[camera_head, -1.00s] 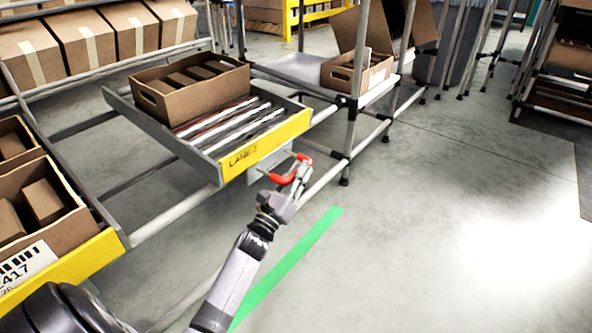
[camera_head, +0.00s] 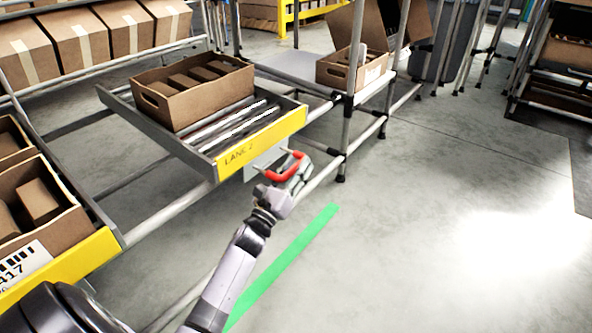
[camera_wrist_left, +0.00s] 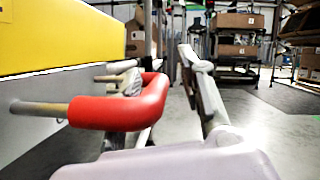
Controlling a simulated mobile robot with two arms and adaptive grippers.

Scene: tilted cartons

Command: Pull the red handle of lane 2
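The red handle (camera_head: 284,176) is a U-shaped bar on the grey plate below the yellow front labelled LANE 2 (camera_head: 258,144). In the left wrist view the handle (camera_wrist_left: 125,107) fills the left-centre, fixed by two tan posts. My left gripper (camera_head: 296,180) is at the handle. In the left wrist view its right finger (camera_wrist_left: 205,88) stands outside the handle with a visible gap. The other finger (camera_wrist_left: 131,84) shows partly behind the red bar, on the side toward the plate. The fingers look apart, not closed on the bar. My right gripper is not in view.
A brown carton (camera_head: 192,92) sits tilted on the lane's rollers. Another yellow-fronted lane (camera_head: 70,265) with cartons is at lower left. A rack post (camera_head: 346,135) stands right of the handle. The floor to the right is clear, with a green stripe (camera_head: 285,265).

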